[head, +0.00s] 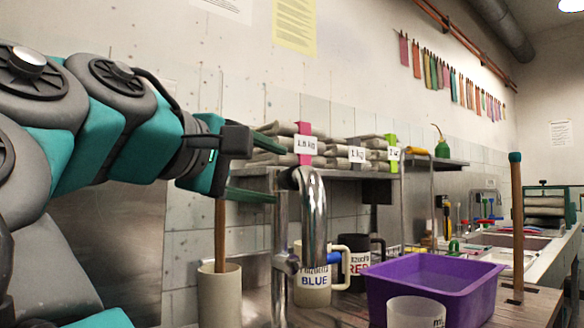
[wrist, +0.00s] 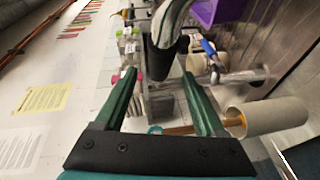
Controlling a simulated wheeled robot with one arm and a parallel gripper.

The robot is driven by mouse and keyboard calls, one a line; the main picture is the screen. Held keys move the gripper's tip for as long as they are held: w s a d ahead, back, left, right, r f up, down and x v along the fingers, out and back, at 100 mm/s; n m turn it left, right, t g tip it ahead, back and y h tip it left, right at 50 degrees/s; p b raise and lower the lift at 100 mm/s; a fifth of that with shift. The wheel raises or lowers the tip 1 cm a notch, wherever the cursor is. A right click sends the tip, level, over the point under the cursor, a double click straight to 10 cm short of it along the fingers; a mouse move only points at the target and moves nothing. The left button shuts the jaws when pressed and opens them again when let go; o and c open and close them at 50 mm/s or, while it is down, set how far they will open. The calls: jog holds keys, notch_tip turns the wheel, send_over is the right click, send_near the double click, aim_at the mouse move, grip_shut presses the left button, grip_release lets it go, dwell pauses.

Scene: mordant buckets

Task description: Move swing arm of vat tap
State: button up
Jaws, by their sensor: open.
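The vat tap has an upright metal post (head: 279,240) and a curved shiny swing arm (head: 314,205) that arches over and points down.
A purple tub (head: 430,283) stands right of the tap, with a white cup (head: 415,312) before it. A pale cylinder (head: 220,296) with a wooden stick is at left. Folded bags fill the shelf (head: 345,173).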

jog(key=shift+v, duration=0.85)
jog(key=shift+s+d, duration=0.1)
jog(key=shift+s+r, duration=0.15)
jog(key=shift+s, duration=0.1)
jog(key=shift+s+a, duration=0.55)
jog(key=shift+a, duration=0.05)
jog(key=shift+c, duration=0.3)
